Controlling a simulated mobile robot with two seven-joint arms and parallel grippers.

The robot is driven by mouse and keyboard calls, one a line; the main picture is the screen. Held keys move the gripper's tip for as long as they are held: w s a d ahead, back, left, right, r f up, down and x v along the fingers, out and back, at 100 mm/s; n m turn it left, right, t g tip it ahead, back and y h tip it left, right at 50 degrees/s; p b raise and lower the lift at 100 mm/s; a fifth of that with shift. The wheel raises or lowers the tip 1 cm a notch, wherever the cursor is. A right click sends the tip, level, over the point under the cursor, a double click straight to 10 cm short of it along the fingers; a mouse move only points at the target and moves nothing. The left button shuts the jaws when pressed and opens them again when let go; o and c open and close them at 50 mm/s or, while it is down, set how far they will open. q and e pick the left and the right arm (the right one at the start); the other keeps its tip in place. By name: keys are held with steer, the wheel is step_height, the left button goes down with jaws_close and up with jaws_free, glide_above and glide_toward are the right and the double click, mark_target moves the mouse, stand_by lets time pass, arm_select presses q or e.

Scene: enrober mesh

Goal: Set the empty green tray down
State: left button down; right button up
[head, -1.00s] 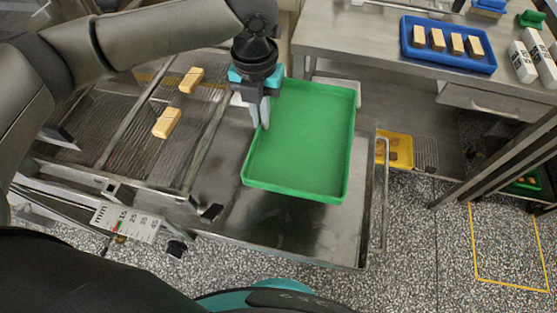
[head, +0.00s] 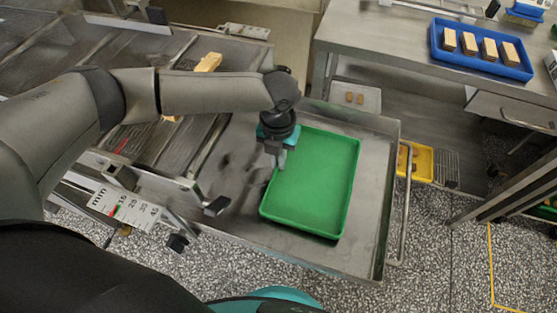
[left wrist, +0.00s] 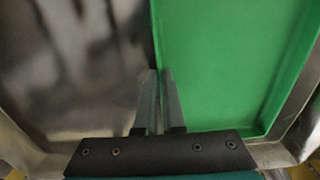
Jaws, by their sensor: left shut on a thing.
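The green tray (head: 315,185) is empty. In the head view it is level and lies within the rim of a steel drip pan (head: 235,235). I cannot tell for sure whether its whole underside touches the pan floor. My left gripper (head: 277,162) is shut on the tray's left wall, with its fingers pointing down. In the left wrist view the fingertips (left wrist: 160,80) straddle the wall of the green tray (left wrist: 230,60), with bare steel to the left. My right gripper is not in view.
A wire-mesh conveyor (head: 165,140) with tan bars (head: 208,62) lies to the left. A blue tray (head: 485,62) with several bars stands on the steel bench (head: 400,60) at the upper right. A yellow bin (head: 420,165) sits right of the pan. Pan floor left of the tray is clear.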

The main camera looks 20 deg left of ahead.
arm_select(q)
steer(key=shift+f, duration=0.1)
steer(key=c, duration=1)
jaws_free()
